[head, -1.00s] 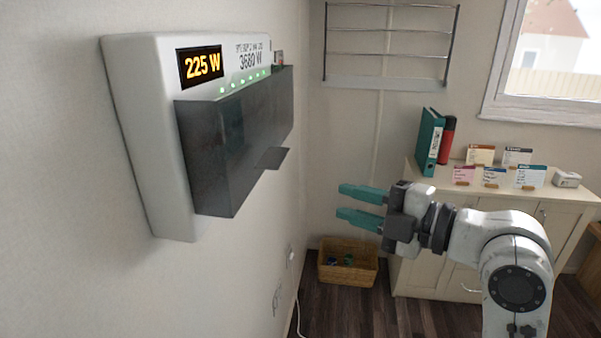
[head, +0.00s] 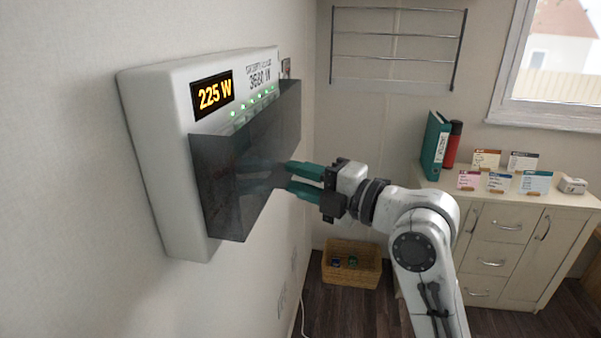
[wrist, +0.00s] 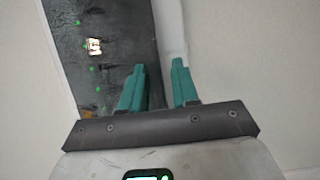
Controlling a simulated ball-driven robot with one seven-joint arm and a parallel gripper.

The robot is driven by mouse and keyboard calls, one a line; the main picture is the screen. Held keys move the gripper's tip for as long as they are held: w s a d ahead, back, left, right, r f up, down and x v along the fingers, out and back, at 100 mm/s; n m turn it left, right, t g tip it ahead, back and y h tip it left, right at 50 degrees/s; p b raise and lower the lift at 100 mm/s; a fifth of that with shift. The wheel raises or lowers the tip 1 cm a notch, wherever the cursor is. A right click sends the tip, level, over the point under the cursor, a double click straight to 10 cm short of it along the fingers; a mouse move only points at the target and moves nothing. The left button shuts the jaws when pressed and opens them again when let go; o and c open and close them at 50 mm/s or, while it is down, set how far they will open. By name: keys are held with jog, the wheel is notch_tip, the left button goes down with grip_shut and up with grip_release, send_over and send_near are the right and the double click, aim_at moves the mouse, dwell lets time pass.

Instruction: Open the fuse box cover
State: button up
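The fuse box (head: 150,150) is a white unit on the left wall, with an orange 225 W display and green lights.
A cream cabinet (head: 500,240) with binders (head: 434,146) and small cards stands at the right. A wicker basket (head: 351,264) is on the floor below. A wire rack (head: 396,48) hangs on the back wall.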

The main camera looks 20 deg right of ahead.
jog(key=shift+w, duration=0.1)
jog(key=shift+c, duration=0.3)
grip_shut()
jog(key=shift+f, duration=0.1)
dwell(1.0)
